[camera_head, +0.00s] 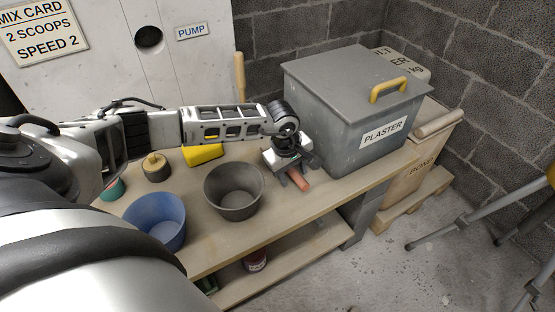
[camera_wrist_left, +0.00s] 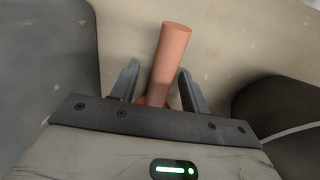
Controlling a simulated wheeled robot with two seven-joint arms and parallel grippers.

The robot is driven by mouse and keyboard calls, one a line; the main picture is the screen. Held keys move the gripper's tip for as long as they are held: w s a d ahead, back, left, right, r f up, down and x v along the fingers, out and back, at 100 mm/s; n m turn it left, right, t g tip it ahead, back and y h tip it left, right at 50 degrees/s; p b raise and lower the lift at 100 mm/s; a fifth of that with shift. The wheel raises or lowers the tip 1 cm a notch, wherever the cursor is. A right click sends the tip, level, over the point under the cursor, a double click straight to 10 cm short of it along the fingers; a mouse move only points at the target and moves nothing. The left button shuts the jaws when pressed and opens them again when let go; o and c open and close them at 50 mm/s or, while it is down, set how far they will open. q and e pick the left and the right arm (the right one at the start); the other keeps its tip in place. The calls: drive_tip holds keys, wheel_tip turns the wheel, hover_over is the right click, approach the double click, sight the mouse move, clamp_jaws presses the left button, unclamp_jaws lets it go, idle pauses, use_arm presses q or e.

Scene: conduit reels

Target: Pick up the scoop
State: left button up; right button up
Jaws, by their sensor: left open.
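The scoop shows as a reddish-brown handle (camera_head: 300,181) on the bench, between the dark grey bucket and the grey plaster bin. The handle also shows in the left wrist view (camera_wrist_left: 171,55), running up between the fingers. The rest of the scoop is hidden under my gripper. My left gripper (camera_head: 293,179) is open over the handle, with one finger on each side of it. In the left wrist view, gaps show between the handle and both fingers (camera_wrist_left: 158,72). My right gripper is not in view.
The plaster bin (camera_head: 330,115) stands close to the right of my left gripper. The dark grey bucket (camera_head: 234,207) and a blue bucket (camera_head: 167,238) stand to its left. A yellow object (camera_head: 203,154) lies behind. The bench front (camera_head: 290,222) has some bare room.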

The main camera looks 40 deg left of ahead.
use_arm(q)
clamp_jaws()
drive_tip(key=shift+r, duration=0.1)
drive_tip(key=shift+r, duration=0.4)
wheel_tip(320, 180, up, 2)
drive_tip(key=shift+w+r, duration=0.1)
drive_tip(key=shift+r, duration=0.15)
drive_tip(key=s+d+r, duration=0.2)
drive_tip(key=s+r, duration=0.2)
drive_tip(key=s, duration=0.2)
drive_tip(key=s+d+r, duration=0.3)
drive_tip(key=s+r, duration=0.2)
drive_tip(key=s, duration=0.2)
drive_tip(key=shift+s+r+p, duration=0.15)
drive_tip(key=shift+r+p, duration=0.15)
drive_tip(key=shift+p, duration=0.05)
